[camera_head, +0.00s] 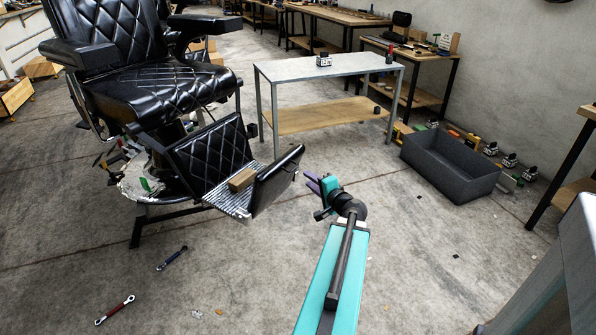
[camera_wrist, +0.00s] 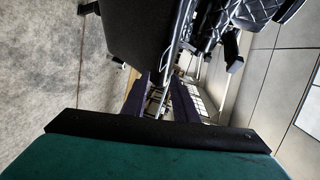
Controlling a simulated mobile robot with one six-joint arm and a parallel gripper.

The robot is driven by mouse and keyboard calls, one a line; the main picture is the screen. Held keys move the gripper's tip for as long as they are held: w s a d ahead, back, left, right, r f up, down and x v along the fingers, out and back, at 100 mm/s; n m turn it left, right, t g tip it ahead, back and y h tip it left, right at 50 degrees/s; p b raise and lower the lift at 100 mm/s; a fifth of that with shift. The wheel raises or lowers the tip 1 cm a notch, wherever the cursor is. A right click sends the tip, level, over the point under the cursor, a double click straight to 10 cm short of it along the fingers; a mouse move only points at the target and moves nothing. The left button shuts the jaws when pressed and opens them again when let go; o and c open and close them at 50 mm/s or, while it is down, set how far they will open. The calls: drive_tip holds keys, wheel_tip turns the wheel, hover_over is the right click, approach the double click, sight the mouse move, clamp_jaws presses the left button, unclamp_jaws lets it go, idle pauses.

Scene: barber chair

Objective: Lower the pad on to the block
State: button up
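The black barber chair (camera_head: 150,85) stands at the left in the head view. The pad (camera_head: 278,180) is a dark panel tilted up at the outer edge of its ribbed metal footrest. The wooden block (camera_head: 241,180) lies on the footrest beside the pad, on the side away from my gripper. My gripper (camera_head: 308,181) is just right of the pad, apart from it, with purple fingers pointing toward it. In the wrist view, the fingers (camera_wrist: 160,82) are spread with nothing between them. A dark panel, apparently the pad (camera_wrist: 143,38), fills the upper middle. The block is not clearly visible there.
A metal-legged table (camera_head: 325,68) stands behind, with a dark grey bin (camera_head: 450,165) to its right. Two wrenches, one red-handled (camera_head: 115,310) and one blue-handled (camera_head: 172,258), lie on the floor at lower left. The floor around my arm is mostly clear.

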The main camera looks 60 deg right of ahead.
drive_tip(key=x, duration=1)
drive_tip(key=shift+w+d+p, duration=0.15)
drive_tip(key=shift+w+p, duration=0.2)
drive_tip(key=shift+p, duration=0.05)
clamp_jaws()
idle(1.2)
drive_tip(key=shift+d, duration=0.1)
